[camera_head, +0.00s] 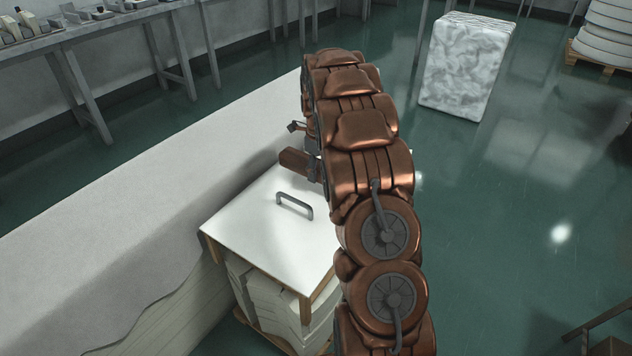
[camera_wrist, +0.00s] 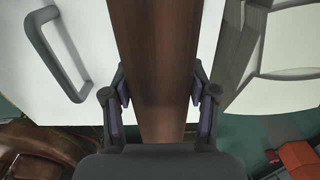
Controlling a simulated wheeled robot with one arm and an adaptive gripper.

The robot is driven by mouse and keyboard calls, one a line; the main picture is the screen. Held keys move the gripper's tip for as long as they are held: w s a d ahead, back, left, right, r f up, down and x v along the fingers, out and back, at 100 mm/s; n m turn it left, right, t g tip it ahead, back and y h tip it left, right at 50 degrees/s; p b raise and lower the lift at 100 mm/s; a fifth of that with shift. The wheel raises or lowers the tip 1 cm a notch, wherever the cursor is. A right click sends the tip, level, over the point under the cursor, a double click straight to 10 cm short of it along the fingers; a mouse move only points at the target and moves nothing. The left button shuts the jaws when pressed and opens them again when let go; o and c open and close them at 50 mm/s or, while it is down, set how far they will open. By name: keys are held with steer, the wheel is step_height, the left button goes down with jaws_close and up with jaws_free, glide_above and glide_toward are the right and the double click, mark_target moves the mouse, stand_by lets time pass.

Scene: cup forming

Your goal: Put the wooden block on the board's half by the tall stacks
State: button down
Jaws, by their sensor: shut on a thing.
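The wooden block (camera_head: 296,161) is dark brown and shows partly beside my arm in the head view. In the wrist view the block (camera_wrist: 153,60) runs lengthwise between my fingers. My gripper (camera_wrist: 160,97) is shut on it; in the head view the gripper (camera_head: 314,167) is mostly hidden behind my arm. The board (camera_head: 245,232) is white with wooden edging and a grey handle (camera_head: 295,204), and lies on a pile of white sheets. The block is over or near its far edge; I cannot tell whether they touch. The handle also shows in the wrist view (camera_wrist: 53,52).
A long, pale layered stack (camera_head: 130,200) runs along the board's left side and rises close to it. Pale stacked pieces (camera_wrist: 285,50) show at the right of the wrist view. A wrapped white block (camera_head: 465,65) stands on the open green floor at the back.

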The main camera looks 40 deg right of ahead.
steer(key=shift+a, duration=0.5)
steer(key=shift+f+b, duration=0.35)
steer(key=shift+f, duration=1.4)
steer(key=shift+f, duration=0.15)
steer(key=shift+c, duration=1.6)
jaws_free()
